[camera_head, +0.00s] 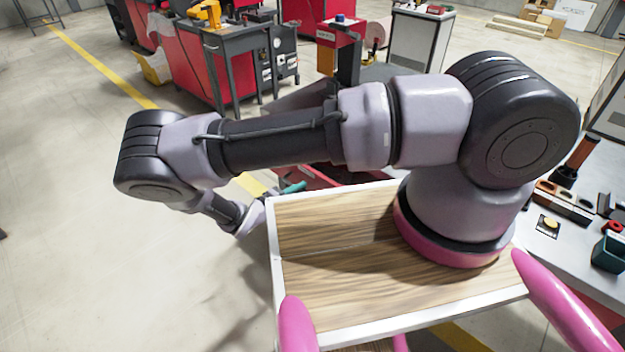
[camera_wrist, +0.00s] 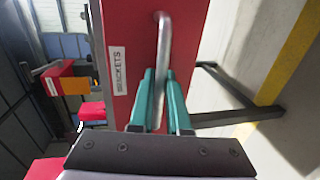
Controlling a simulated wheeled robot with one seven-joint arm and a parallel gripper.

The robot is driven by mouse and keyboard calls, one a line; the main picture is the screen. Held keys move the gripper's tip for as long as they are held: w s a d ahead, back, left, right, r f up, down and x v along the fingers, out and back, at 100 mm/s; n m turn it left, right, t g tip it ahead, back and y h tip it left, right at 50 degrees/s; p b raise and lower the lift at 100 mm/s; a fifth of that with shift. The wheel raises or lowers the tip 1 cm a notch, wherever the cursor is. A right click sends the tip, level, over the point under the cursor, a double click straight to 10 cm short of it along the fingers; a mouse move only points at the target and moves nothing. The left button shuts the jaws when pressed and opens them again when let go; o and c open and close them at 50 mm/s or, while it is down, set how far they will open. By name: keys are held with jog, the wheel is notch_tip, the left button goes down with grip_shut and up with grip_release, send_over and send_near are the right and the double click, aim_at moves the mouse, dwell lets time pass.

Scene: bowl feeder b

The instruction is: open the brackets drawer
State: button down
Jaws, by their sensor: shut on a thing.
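The brackets drawer (camera_wrist: 125,25) shows in the wrist view as a red front, seen turned on its side, with a white label (camera_wrist: 118,70) reading BRACKETS. Its silver bar handle (camera_wrist: 163,50) runs up the picture. My gripper (camera_wrist: 161,78) has teal fingers, one on each side of the handle's near end, and is shut on the handle. In the head view, a teal finger (camera_head: 292,187) shows just beyond the wooden top's far edge. The drawer front and handle are not clearly visible there, hidden by my arm and the top.
A red workbench (camera_head: 215,65) with a dark top and a yellow bin (camera_head: 153,67) stand at the back. A grey table (camera_head: 565,240) with parts is at the right. Dark metal legs (camera_wrist: 225,85) stand beside the drawer. Open floor lies at the left.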

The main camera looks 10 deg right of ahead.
jog(key=f+v, duration=0.1)
jog(key=v, duration=0.6)
jog(key=shift+s+a+f, duration=0.2)
jog(key=shift+a+f, duration=0.1)
jog(key=c, duration=0.9)
grip_release()
jog(key=v, duration=1)
jog(key=shift+s+a+r, duration=0.15)
jog(key=shift+s+a, duration=0.05)
jog(key=shift+a, duration=0.1)
